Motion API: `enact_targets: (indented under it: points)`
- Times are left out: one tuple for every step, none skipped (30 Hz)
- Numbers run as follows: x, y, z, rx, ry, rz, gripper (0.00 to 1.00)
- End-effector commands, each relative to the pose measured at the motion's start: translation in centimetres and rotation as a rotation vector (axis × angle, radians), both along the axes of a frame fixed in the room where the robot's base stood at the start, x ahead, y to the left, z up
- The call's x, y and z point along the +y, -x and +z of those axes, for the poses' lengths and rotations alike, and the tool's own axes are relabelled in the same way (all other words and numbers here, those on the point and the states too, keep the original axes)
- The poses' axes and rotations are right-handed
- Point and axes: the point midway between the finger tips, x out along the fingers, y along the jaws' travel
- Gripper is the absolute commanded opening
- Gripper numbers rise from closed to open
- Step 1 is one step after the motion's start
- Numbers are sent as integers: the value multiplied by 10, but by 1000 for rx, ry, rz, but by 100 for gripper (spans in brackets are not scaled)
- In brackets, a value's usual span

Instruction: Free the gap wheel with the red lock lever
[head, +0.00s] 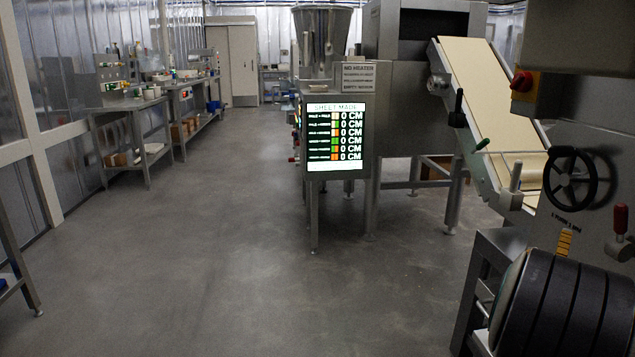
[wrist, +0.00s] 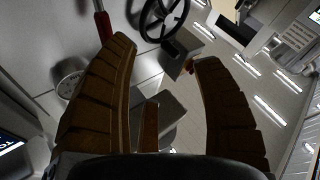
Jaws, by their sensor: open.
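The gap wheel (head: 572,179) is a black spoked handwheel on the grey machine face at the right of the head view. The red lock lever (head: 620,220) stands to its lower right, its red grip upright above a round fitting. In the wrist view the gap wheel (wrist: 160,12) shows at the top, and the red lever (wrist: 103,24) at the top left, partly cut off by the frame. My gripper (wrist: 166,52) is open, with nothing between its brown ribbed fingers. The lever lies beyond the left fingertip, and the wheel beyond the gap; both look apart from the fingers.
A pale dough sheet (head: 494,90) lies on the sloping conveyor left of the wheel. A dark banded roller (head: 570,310) sits low at the right. A lit screen (head: 336,137) stands mid-view. The floor (head: 190,270) at left is clear.

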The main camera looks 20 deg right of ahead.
Motion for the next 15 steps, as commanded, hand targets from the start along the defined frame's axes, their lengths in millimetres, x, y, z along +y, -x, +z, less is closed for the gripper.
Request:
enact_targets:
  points:
    - [10,-17,24,5,-40,43,60]
    - [15,-26,29,12,-71,68,60]
    - [24,-39,36,21,-112,101,60]
    - [31,-48,40,29,-145,126,60]
    - [38,-57,45,39,-177,151,60]
    - [49,-69,51,51,-222,185,60]
    - [58,-77,56,62,-254,210,60]
    - [67,-85,60,73,-287,234,60]
    - [80,-95,65,90,-333,266,60]
    - [90,-101,69,103,-365,289,60]
    - [100,-108,73,119,-397,311,60]
    - [114,-115,78,139,-440,341,60]
    - [125,-120,82,154,-471,362,60]
    - [136,-124,85,173,-503,382,60]
    - [152,-129,91,195,-545,409,60]
